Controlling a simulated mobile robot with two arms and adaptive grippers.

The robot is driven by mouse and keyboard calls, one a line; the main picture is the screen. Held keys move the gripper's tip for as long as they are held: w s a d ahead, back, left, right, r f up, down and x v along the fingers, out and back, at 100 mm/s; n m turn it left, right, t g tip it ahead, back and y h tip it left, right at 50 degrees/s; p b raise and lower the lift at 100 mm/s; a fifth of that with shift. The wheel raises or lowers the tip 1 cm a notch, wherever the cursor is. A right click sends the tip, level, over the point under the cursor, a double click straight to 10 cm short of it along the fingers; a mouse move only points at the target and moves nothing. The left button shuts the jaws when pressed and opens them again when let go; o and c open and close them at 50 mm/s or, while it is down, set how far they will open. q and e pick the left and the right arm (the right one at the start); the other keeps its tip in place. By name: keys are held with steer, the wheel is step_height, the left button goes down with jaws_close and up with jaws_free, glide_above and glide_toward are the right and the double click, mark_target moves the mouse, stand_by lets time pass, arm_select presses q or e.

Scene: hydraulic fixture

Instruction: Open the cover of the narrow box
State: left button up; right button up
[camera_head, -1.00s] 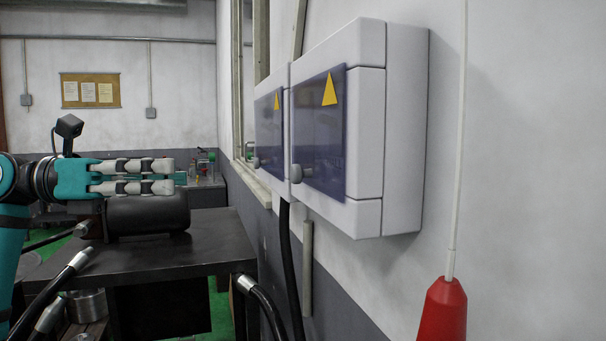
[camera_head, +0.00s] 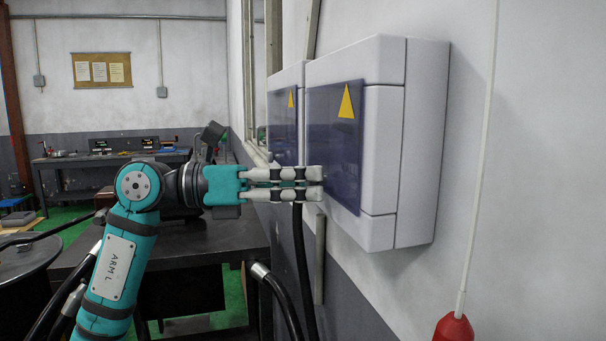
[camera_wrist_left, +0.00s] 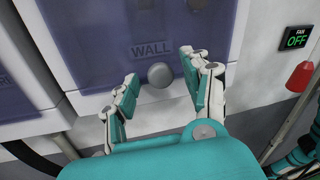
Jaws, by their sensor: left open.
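Two white boxes hang side by side on the wall, each with a dark translucent cover and a yellow triangle. I cannot tell which is the narrow one. My left gripper (camera_head: 318,183) is open at the lower left edge of the nearer box's cover (camera_head: 336,140). In the left wrist view, this cover (camera_wrist_left: 185,25) bears the word WALL and has a round grey knob (camera_wrist_left: 160,75). There the gripper's fingers (camera_wrist_left: 160,78) are spread on either side of the knob, not closed on it. The farther box's cover (camera_head: 282,125) looks shut, as does the nearer one.
A dark table (camera_head: 215,243) stands below and left of the boxes. A black cable (camera_head: 300,260) runs down beneath them. A red object (camera_head: 454,329) hangs on a white cord at right. A FAN OFF sign (camera_wrist_left: 296,38) is on the wall.

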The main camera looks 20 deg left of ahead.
arm_select(q)
steer(key=shift+d, duration=0.1)
jaws_close()
stand_by(0.3)
